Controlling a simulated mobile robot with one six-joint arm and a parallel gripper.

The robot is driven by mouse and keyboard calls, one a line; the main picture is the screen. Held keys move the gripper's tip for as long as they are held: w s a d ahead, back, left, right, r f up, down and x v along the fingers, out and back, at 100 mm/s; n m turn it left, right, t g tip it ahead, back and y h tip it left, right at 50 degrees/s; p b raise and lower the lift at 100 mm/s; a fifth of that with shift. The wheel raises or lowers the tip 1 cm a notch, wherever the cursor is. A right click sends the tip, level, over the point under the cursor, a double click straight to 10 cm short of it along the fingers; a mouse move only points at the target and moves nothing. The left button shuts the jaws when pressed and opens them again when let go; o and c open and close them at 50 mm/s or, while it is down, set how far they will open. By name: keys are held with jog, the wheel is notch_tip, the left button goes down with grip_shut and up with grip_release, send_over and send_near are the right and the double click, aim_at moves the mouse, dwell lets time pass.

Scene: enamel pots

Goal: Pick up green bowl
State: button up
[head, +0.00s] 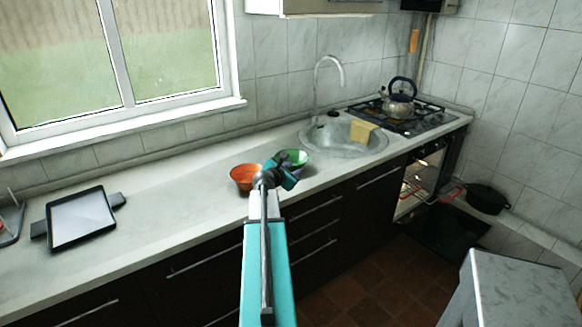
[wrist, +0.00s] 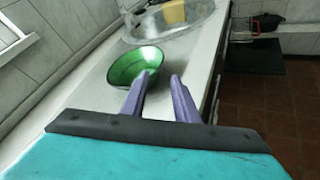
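The green bowl (head: 297,156) stands upright on the counter near the sink in the head view, partly hidden behind my gripper (head: 287,172). In the wrist view the green bowl (wrist: 128,68) is just ahead of my gripper (wrist: 162,77). My gripper's two purple fingers are apart with nothing held between them. The left finger overlaps the bowl's right inner side and rim. The right finger is outside the bowl to its right. I cannot tell whether a finger touches the bowl.
An orange bowl (head: 244,177) stands just left of the green bowl. The sink (head: 340,142) with a yellow sponge (head: 363,131) is behind and right. A black tray (head: 80,216) lies at left. The counter's front edge runs close to the green bowl. A kettle (head: 398,104) stands on the stove.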

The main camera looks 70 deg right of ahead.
aim_at(299, 166)
jog(key=shift+p+x, duration=0.65)
jog(key=shift+x, duration=3.15)
jog(key=shift+d, duration=0.15)
jog(key=shift+p+x, duration=0.65)
jog(key=shift+x, duration=0.6)
jog(key=shift+p+x, duration=0.3)
jog(key=shift+x, duration=0.9)
grip_shut()
